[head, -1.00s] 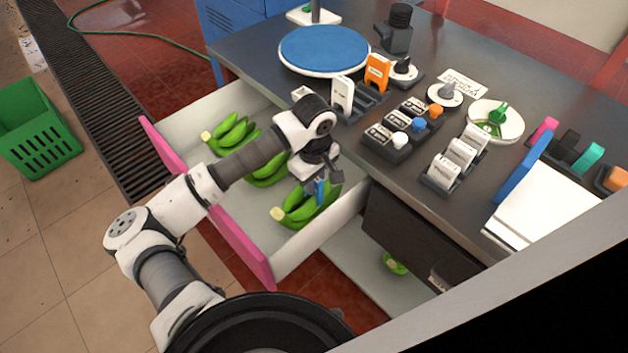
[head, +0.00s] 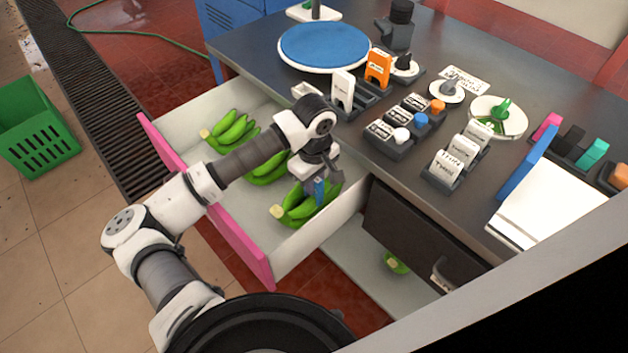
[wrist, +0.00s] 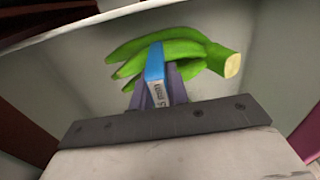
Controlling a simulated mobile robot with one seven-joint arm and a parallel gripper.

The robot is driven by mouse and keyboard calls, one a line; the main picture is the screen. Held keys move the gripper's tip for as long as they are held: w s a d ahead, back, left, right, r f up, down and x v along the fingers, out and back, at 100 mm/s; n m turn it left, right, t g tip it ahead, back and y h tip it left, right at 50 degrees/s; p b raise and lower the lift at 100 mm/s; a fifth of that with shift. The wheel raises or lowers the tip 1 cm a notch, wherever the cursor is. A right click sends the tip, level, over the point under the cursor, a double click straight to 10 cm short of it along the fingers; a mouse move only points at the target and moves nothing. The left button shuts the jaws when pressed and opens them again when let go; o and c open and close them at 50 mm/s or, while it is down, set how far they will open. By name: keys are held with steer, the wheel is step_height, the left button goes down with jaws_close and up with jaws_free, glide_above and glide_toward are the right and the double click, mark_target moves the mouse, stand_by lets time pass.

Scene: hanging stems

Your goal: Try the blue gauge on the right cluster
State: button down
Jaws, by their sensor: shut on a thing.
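My gripper (head: 325,177) is shut on the blue gauge (head: 319,193) and points down into the open drawer over the right cluster (head: 290,212). The right cluster is several green bananas with a pale cut stem. In the wrist view, the blue gauge (wrist: 154,62) stands between my gripper's fingers (wrist: 157,98) and carries a white label that seems to read "5 mm". Its far end overlaps the green bananas (wrist: 190,50); I cannot tell whether it touches them. Two more clusters, the middle one (head: 266,173) and the far one (head: 232,132), lie in the drawer.
The drawer has pale walls and a pink front (head: 205,200). The dark table (head: 400,180) beside it bears a round blue pad (head: 324,47), an orange gauge (head: 378,67), a white gauge (head: 343,88) and racks of labelled blocks. A green crate (head: 38,130) stands on the floor.

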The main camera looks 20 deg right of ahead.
steer(key=shift+f+b, duration=1.15)
steer(key=shift+b, duration=0.2)
stand_by(0.7)
steer(key=shift+r, duration=0.1)
stand_by(0.4)
steer(key=shift+r+p, duration=1.6)
steer(key=shift+r, duration=2.6)
